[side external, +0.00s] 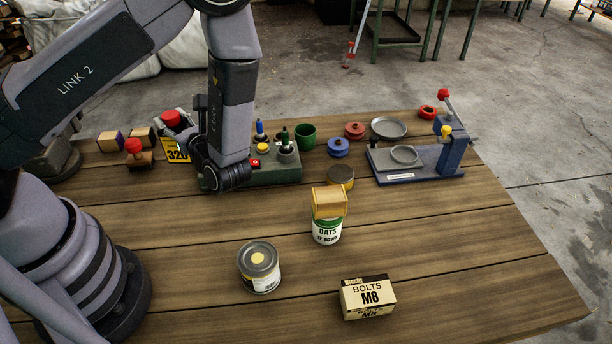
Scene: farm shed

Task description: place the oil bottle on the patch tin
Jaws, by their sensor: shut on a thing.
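The oil bottle (177,152) appears to be the item with a red cap and a yellow label reading 320, at the back left of the table. My gripper (186,135) is shut on it, largely hidden behind my wrist, so the exact grip and whether the bottle touches the table cannot be told. The patch tin (341,177) appears to be the low round tin with a dark lid and yellowish side, right of my gripper near the table's middle. Its top looks bare.
An oats can (326,231) topped by a wooden block (329,202) stands in front of the tin. A grey-lidded can (259,268), bolts box (367,297) and blue fixture (415,163) stand around.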

